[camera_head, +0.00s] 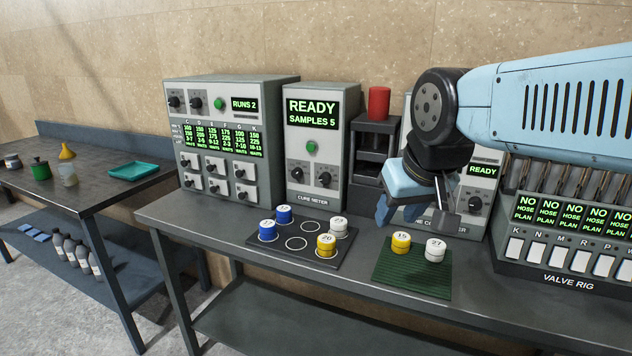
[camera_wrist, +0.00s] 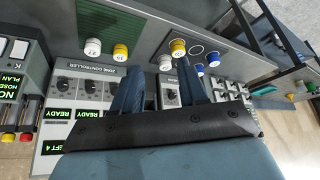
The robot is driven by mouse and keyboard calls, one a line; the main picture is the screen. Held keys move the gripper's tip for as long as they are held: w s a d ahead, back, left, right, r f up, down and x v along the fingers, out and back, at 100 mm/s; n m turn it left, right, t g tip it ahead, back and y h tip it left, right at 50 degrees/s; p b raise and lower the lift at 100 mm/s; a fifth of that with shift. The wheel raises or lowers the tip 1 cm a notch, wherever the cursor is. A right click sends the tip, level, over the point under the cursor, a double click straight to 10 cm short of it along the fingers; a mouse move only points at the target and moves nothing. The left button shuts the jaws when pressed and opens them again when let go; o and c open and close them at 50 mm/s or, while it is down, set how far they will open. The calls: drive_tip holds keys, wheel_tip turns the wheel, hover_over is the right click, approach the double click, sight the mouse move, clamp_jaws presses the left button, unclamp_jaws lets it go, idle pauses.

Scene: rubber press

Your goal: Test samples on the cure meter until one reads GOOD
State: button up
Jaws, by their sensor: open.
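The cure meter (camera_head: 313,145) stands on the bench; its screen reads READY and SAMPLES 5. It has a green button and two dark knobs. On the dark sample mat (camera_head: 262,243) are two blue samples (camera_head: 268,230), a white sample (camera_head: 339,227) and a yellow sample (camera_head: 326,245); two ringed spots are bare. A yellow sample marked 15 (camera_head: 401,242) and a white sample marked 27 (camera_head: 435,250) stand on the green ribbed mat (camera_head: 409,276). My gripper (camera_head: 410,205) is open and empty above the bench, behind the green mat. Its fingers (camera_wrist: 160,85) also show in the wrist view.
A press with a red cylinder (camera_head: 379,103) stands right of the meter, and a controller reading READY (camera_head: 483,171) is partly behind my arm. A panel reading RUNS 2 (camera_head: 228,143) is left, the valve rig (camera_head: 570,235) right. The front bench edge is clear.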

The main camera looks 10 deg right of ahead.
drive_tip(key=shift+o, duration=2)
drive_tip(key=shift+w+d+f+n, duration=0.25)
drive_tip(key=shift+w+n, duration=0.05)
drive_tip(key=w+d+f+n+g+h, duration=0.4)
drive_tip(key=w+d+n+h, duration=0.15)
drive_tip(key=w, duration=0.25)
drive_tip(key=n+t+h, duration=0.6)
drive_tip(key=n+t, duration=0.6)
drive_tip(key=n, duration=0.8)
approach(324, 180)
drive_tip(key=x, duration=0.8)
drive_tip(key=shift+w+d+r, duration=0.1)
drive_tip(key=shift+w, duration=0.1)
drive_tip(key=shift+d, duration=0.1)
drive_tip(key=c, duration=1)
